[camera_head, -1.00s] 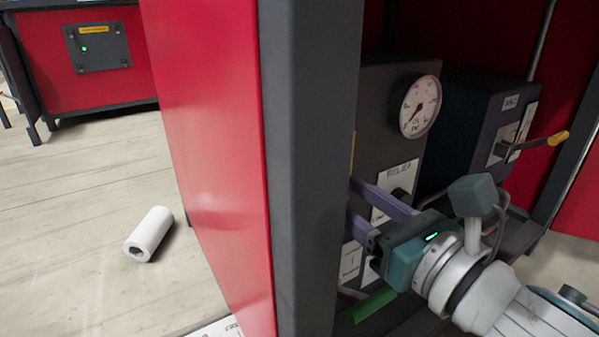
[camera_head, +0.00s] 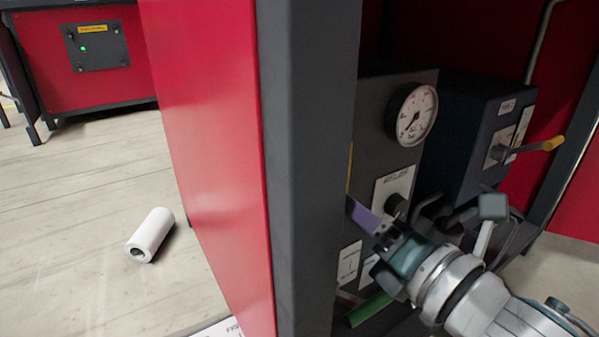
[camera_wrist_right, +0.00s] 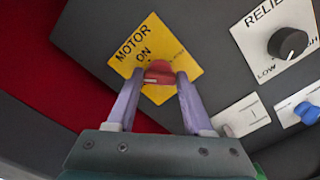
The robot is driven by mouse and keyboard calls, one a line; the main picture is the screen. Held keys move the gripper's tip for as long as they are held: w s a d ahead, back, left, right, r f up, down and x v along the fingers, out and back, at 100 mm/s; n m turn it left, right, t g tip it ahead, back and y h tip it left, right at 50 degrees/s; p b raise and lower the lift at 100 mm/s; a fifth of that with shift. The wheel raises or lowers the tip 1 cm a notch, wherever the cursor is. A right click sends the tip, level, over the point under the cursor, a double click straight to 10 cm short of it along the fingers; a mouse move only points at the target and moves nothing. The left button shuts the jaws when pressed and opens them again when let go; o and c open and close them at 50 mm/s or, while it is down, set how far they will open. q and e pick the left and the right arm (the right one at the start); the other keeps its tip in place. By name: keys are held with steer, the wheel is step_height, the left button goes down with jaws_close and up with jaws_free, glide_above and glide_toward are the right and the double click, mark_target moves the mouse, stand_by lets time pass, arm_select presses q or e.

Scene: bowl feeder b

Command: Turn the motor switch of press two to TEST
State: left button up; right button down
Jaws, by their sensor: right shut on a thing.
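The motor switch is a red knob (camera_wrist_right: 158,73) on a yellow plate (camera_wrist_right: 181,65) marked MOTOR and ON in the right wrist view. More lettering to the right of the knob is too faint to read. My right gripper (camera_wrist_right: 157,80) is shut on the red knob, one purple finger on each side. In the head view my right gripper (camera_head: 362,215) reaches in from the right, its fingertips partly hidden behind the dark post. Only a thin edge of the yellow plate (camera_head: 350,165) shows there; the knob is hidden. My left gripper is not in view.
The dark post (camera_head: 310,170) and red panel (camera_head: 205,150) stand left of my arm. A RELIEF knob (camera_wrist_right: 288,43), a blue knob (camera_wrist_right: 307,113) and a gauge (camera_head: 411,115) are close by. A yellow-tipped lever (camera_head: 545,144) juts out at right. A white roll (camera_head: 150,235) lies on the floor.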

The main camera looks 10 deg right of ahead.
steer(key=shift+a+f+m+p, duration=0.15)
steer(key=shift+m+p, duration=0.95)
steer(key=shift+m, duration=5.5)
steer(key=shift+f+m+p, duration=0.1)
steer(key=shift+m+p, duration=0.95)
steer(key=shift+m, duration=5.55)
steer(key=shift+c, duration=1.4)
jaws_free()
steer(key=shift+s, duration=0.1)
